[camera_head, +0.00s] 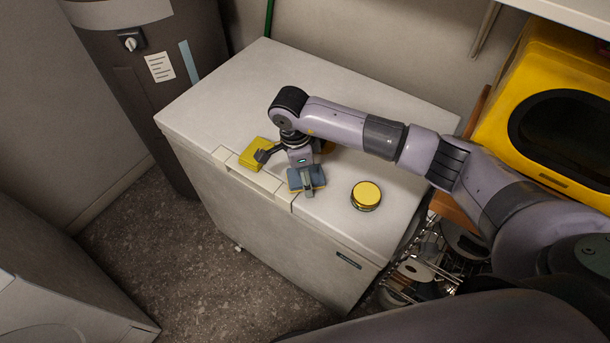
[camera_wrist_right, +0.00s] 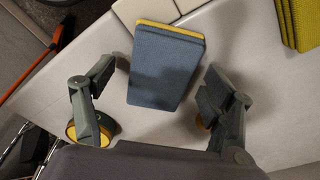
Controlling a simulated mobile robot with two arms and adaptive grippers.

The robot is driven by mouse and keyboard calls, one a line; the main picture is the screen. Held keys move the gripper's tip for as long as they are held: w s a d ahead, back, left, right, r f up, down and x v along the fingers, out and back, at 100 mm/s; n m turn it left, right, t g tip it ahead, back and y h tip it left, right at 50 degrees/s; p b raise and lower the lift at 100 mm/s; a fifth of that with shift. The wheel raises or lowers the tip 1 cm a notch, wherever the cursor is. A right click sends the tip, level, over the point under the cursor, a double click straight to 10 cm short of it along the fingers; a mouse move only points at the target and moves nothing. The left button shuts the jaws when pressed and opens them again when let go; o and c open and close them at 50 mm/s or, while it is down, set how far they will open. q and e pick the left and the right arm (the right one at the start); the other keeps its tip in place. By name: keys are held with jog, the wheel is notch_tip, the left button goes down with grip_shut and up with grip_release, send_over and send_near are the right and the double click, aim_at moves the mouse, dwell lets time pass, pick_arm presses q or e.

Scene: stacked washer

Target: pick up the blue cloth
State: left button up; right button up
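The blue cloth (camera_head: 316,178) lies on the white chest freezer lid near its front edge. It is a flat, folded-looking blue piece with a yellow edge, and it also shows in the right wrist view (camera_wrist_right: 163,72). My right gripper (camera_head: 285,172) is just above the lid, pointing down. In the right wrist view its two fingers (camera_wrist_right: 158,80) are spread wide, with the cloth between and ahead of them and a visible gap on each side. Nothing is held. In the head view one finger partly covers the cloth. My left gripper is not in view.
A yellow cloth (camera_head: 254,154) lies left of the blue one on the freezer lid (camera_head: 300,80). A round tin with a yellow lid (camera_head: 366,194) stands to the right. A yellow appliance (camera_head: 560,110) and wire rack (camera_head: 425,262) are farther right. The back lid is clear.

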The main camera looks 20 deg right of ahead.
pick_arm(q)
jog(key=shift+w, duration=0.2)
pick_arm(e)
jog(key=c, duration=1.1)
jog(key=shift+r, duration=0.15)
notch_tip(320, 180, up, 20)
jog(key=b, duration=0.4)
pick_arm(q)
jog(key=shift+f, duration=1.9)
pick_arm(e)
jog(key=s+d+f+n, duration=0.1)
jog(key=s+d+n, duration=0.1)
jog(key=s+n, duration=0.3)
jog(key=s+d+f+n+t+y, duration=0.1)
jog(key=s+n, duration=0.4)
jog(key=n, duration=0.9)
jog(key=shift+d+f+t, duration=0.3)
jog(key=shift+d+f, duration=0.25)
jog(key=shift+f, duration=0.05)
